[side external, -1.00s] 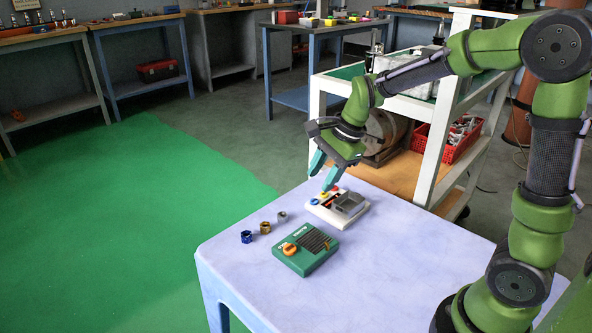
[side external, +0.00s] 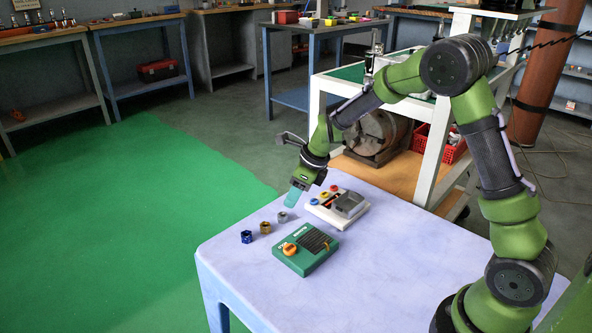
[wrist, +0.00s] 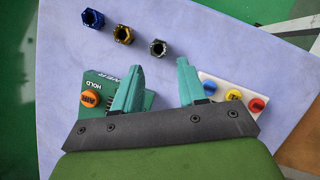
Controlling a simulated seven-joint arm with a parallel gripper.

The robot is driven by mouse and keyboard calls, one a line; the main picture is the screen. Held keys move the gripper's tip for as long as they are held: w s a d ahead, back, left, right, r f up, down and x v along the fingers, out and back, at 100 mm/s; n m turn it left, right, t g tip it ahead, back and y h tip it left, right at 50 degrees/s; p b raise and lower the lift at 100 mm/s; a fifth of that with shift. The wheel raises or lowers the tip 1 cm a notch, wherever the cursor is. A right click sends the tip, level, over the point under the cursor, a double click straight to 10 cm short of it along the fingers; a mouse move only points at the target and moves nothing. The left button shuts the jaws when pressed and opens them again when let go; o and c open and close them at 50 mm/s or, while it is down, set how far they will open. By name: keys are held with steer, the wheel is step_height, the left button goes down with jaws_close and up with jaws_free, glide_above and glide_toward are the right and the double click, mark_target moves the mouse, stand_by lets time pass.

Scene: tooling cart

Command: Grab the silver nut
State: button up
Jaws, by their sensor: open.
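The silver nut (side external: 282,217) stands on the table at the end of a row of three nuts, nearest my gripper. It also shows in the wrist view (wrist: 158,48), ahead of the fingers and a little above the midline between them. My gripper (side external: 293,196) is above the table, just behind the silver nut in the side view. Its two teal fingers (wrist: 157,80) are apart with nothing between them. The gold nut (side external: 265,228) and the blue nut (side external: 246,237) stand beside the silver one, with gaps between them.
A green box with an orange knob (side external: 306,250) lies close in front of the nuts. A white panel with coloured buttons and a grey part (side external: 337,207) lies to the right, near my gripper. The table's right side (side external: 410,250) is clear.

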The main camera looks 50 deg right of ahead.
mark_target(281, 214)
steer(key=shift+w+x, duration=0.1)
steer(key=shift+x, duration=1.7)
steer(key=shift+w+x, duration=0.15)
steer(key=shift+x, duration=1.65)
steer(key=shift+a+r, duration=0.15)
steer(key=shift+a, duration=0.05)
steer(key=shift+c, duration=0.3)
jaws_close()
